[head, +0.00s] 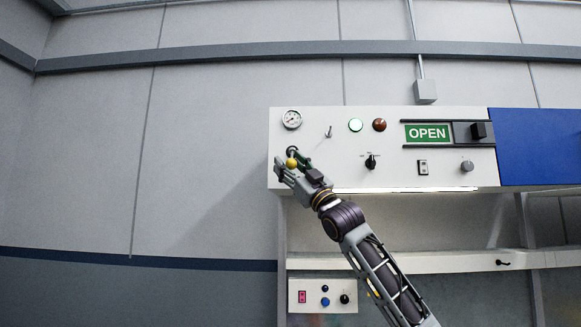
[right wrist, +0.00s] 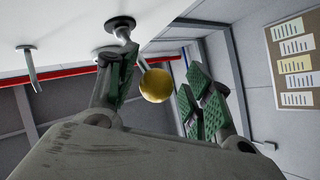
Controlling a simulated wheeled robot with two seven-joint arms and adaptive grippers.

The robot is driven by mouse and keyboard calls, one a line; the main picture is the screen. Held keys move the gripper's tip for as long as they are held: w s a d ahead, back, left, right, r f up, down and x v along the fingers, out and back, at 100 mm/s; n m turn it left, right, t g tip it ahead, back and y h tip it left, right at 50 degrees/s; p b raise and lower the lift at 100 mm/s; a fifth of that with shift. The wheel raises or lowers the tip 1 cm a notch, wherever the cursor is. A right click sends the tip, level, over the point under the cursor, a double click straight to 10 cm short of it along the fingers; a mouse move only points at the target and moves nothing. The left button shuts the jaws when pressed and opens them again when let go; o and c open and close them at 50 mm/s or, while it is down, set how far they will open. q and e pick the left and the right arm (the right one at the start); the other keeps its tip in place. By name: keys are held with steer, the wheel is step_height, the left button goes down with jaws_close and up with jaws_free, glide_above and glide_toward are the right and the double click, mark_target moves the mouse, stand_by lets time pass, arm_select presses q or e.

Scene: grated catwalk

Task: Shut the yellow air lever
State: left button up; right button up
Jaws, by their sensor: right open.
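The yellow air lever shows in the head view as a round yellow knob (head: 291,163) below its dark round mount at the left end of the white panel. In the right wrist view the knob (right wrist: 155,85) hangs on a short metal stem from a round mount (right wrist: 120,24). My right gripper (head: 292,168) is open at the lever. In the right wrist view its green-padded fingers (right wrist: 165,76) stand either side of the knob, with the left finger close to it and a clear gap to the right finger. Whether the left finger touches is unclear. My left gripper is not in view.
A lower control box (head: 323,311) sits beneath. Bare wall lies left.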

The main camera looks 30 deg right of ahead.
steer(key=shift+s+d+r, duration=0.1)
steer(key=shift+s, duration=0.2)
steer(key=shift+s+f, duration=0.1)
steer(key=shift+f, duration=0.1)
steer(key=shift+s+d+f, duration=0.1)
steer(key=shift+s+f, duration=0.1)
steer(key=shift+f, duration=0.15)
steer(key=shift+v, duration=0.85)
steer(key=v, duration=0.8)
steer(key=shift+s+f, duration=0.15)
steer(key=shift+f, duration=0.2)
